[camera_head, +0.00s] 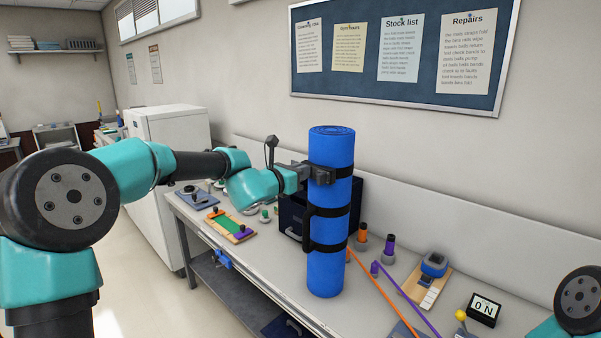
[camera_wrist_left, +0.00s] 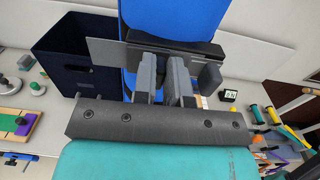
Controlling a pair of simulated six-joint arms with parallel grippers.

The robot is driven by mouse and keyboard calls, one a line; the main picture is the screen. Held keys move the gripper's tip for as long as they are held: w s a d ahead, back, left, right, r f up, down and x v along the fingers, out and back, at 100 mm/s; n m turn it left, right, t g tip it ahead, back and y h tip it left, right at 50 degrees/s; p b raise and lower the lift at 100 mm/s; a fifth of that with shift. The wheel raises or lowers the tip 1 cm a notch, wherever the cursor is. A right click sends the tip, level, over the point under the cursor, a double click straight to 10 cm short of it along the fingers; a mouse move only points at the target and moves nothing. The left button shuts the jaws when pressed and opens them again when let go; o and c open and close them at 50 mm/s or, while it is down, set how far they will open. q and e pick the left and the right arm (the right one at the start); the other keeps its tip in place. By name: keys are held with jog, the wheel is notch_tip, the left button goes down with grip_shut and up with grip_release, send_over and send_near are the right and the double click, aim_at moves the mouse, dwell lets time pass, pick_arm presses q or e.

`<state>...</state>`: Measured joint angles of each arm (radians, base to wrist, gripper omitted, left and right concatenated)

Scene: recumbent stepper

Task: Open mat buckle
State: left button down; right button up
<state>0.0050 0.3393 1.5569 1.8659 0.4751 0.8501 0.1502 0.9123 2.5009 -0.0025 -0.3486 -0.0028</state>
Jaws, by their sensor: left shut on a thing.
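A rolled blue mat (camera_head: 330,228) stands upright on the bench, bound by black straps. My left gripper (camera_head: 318,174) is at the upper strap on the mat's left side. In the left wrist view, the gripper (camera_wrist_left: 166,68) is shut on a dark part at the strap, which I take to be the buckle; the fingers mostly hide it. The mat (camera_wrist_left: 170,18) rises behind it. My right gripper is outside the view.
A dark blue bin (camera_wrist_left: 72,50) stands behind the mat. A notice board hangs above.

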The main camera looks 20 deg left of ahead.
pick_arm(q)
jog(key=shift+a+m+g+h, duration=0.25)
jog(key=shift+m+g+h, duration=0.2)
jog(key=shift+h, duration=0.25)
jog(key=shift+w+a+m+g+h, duration=0.25)
jog(key=shift+a+m+g+h, duration=0.55)
jog(key=shift+m+g+h, duration=1)
jog(key=shift+w+a+m+g+h, duration=0.25)
jog(key=shift+a+m+g+h, duration=0.65)
jog(key=shift+m+g, duration=1.7)
jog(key=shift+w+a+m+g+h, duration=0.25)
jog(key=shift+a+m+g+h, duration=0.4)
jog(key=shift+m+g+h, duration=1.55)
jog(key=shift+n+g+y, duration=0.7)
jog(key=shift+n+g, duration=0.05)
jog(key=shift+g, duration=0.2)
jog(key=c, duration=1.2)
grip_release()
jog(key=shift+o, duration=0.2)
jog(key=shift+a, duration=0.1)
